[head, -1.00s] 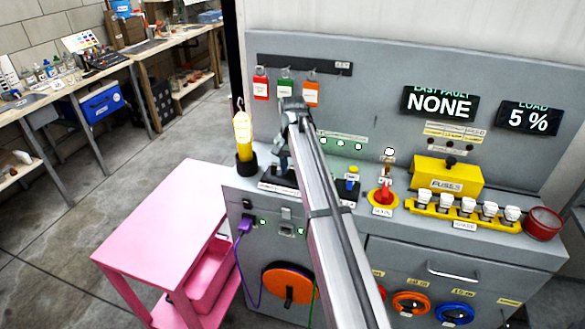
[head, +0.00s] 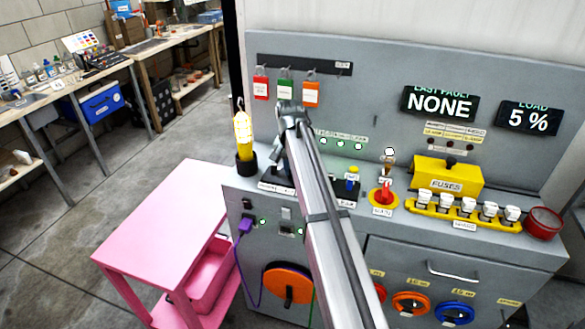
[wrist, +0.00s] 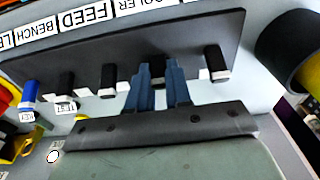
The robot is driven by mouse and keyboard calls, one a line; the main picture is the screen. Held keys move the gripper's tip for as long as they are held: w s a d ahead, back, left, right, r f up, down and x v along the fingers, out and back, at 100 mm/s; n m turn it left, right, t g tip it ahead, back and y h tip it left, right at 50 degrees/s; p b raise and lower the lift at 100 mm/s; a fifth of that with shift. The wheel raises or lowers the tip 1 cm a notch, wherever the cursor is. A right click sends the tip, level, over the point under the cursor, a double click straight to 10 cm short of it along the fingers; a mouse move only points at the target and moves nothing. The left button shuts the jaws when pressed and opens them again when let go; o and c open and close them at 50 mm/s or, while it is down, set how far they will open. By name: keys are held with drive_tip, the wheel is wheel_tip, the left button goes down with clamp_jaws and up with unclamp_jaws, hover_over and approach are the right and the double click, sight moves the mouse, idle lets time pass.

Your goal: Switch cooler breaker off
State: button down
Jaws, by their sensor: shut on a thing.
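A dark breaker strip (wrist: 85,62) runs across the wrist view with a row of black levers with pale ends. Labels above it read FEED (wrist: 88,17), BENCH and a cut-off "OLER". My gripper (wrist: 160,68) has its blue fingers closed around one black lever (wrist: 158,72), which is mostly hidden between them. Another lever (wrist: 217,63) stands free to the right, and one (wrist: 108,80) to the left. The cut-off labels do not show clearly which lever is the cooler one. In the head view my arm hides most of the strip.
A pink cart (head: 160,220) is at the console's left.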

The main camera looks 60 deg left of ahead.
sight(289, 183)
drive_tip(key=t+y, duration=0.1)
drive_tip(key=s+d+t+y, duration=0.1)
drive_tip(key=shift+s+d+t+y, duration=0.15)
drive_tip(key=shift+d+t+y, duration=0.15)
drive_tip(key=shift+t+y, duration=0.1)
drive_tip(key=shift+s+d+f+t+y, duration=0.1)
drive_tip(key=shift+s+d+t+y, duration=0.1)
drive_tip(key=shift+t+y, duration=0.6)
drive_tip(key=shift+s+d+f+t+y, duration=0.1)
drive_tip(key=shift+s+t+y, duration=0.1)
drive_tip(key=shift+t+y, duration=0.6)
drive_tip(key=c, duration=1)
unclamp_jaws()
drive_tip(key=shift+c, duration=0.2)
drive_tip(key=v, duration=1.3)
drive_tip(key=shift+s+d+r, duration=0.2)
drive_tip(key=shift+s+d, duration=0.05)
drive_tip(key=shift+s, duration=0.05)
